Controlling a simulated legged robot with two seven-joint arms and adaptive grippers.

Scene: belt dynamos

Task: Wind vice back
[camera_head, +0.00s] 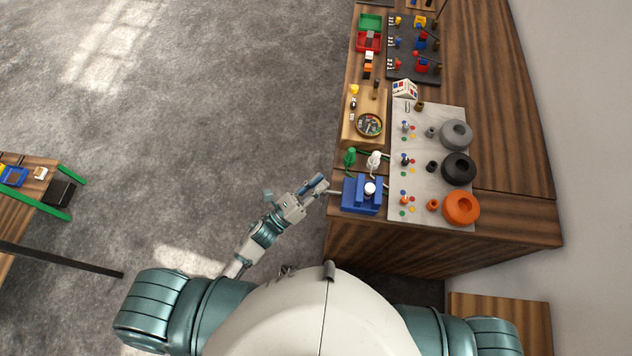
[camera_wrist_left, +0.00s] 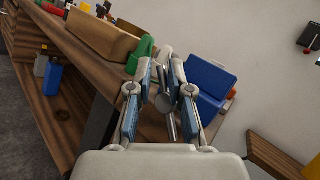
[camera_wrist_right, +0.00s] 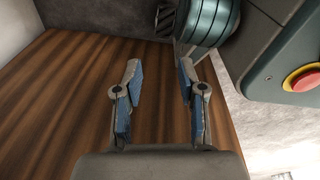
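The blue vice (camera_head: 362,195) sits at the near left corner of the workbench, with a white round piece on top. A grey shaft sticks out of its left side. My left gripper (camera_head: 318,185) is just left of the vice, at the shaft's end. In the left wrist view the vice (camera_wrist_left: 208,80) is right of the fingers. The grey metal handle (camera_wrist_left: 167,102) lies between my left fingers (camera_wrist_left: 163,68), which are partly apart with gaps visible beside it. My right gripper (camera_wrist_right: 159,65) is open and empty over a wooden surface; the head view does not show it.
Green (camera_head: 350,156) and white (camera_head: 374,160) pieces stand close behind the vice. A pale board (camera_head: 428,210) with grey, black and orange wheels is to its right. A wooden tray (camera_head: 364,100) lies further back. Open floor is left of the bench.

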